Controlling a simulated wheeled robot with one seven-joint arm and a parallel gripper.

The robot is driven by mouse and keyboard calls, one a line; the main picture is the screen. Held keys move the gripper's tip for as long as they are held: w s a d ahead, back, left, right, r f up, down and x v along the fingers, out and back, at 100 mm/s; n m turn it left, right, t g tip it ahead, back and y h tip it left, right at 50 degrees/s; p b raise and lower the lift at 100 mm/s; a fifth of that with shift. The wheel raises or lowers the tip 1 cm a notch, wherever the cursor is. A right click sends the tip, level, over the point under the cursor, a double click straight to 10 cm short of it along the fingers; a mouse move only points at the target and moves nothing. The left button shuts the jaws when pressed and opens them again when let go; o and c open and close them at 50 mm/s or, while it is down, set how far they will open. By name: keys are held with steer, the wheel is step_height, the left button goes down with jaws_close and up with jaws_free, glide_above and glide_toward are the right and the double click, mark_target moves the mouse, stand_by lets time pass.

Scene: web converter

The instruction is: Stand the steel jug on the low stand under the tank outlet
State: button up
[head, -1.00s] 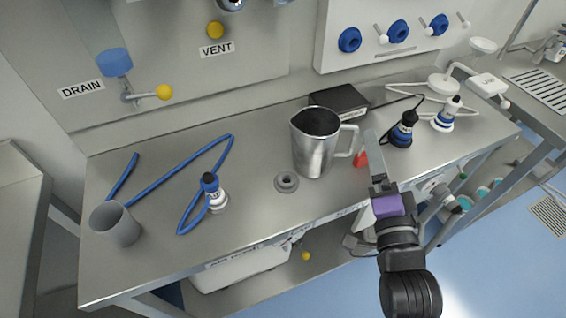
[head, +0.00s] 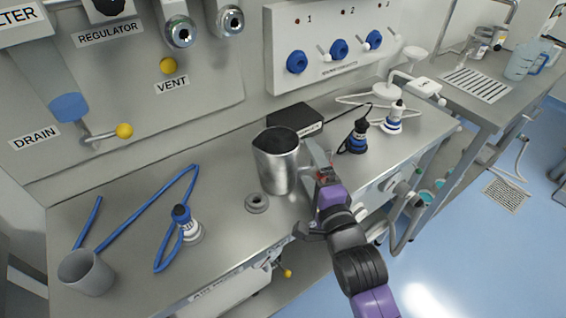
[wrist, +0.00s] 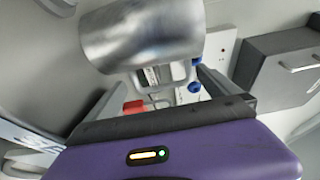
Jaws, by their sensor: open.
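The steel jug (head: 274,168) stands upright on the bench, and it also shows in the wrist view (wrist: 140,35). Its handle (wrist: 168,84) lies between the finger ends in the wrist view, with gaps on both sides. My gripper (head: 314,158) is open at the jug's right side and hides most of the handle in the head view; its fingers also show in the wrist view (wrist: 157,82). The drain outlet (head: 100,135) with a yellow knob is on the left wall panel. I cannot make out a low stand for certain.
A grey cup (head: 86,272) stands at the bench's left end. A blue hose and a white-blue fitting (head: 186,225) lie further left. A black box (head: 294,119) is behind; corded tools (head: 357,136) are right.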

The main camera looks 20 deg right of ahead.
steer(key=shift+w+r+p, duration=0.1)
steer(key=shift+w+p, duration=0.25)
steer(key=shift+w, duration=1.65)
steer(key=c, duration=1.6)
steer(key=shift+c, duration=0.9)
steer(key=shift+r, duration=0.15)
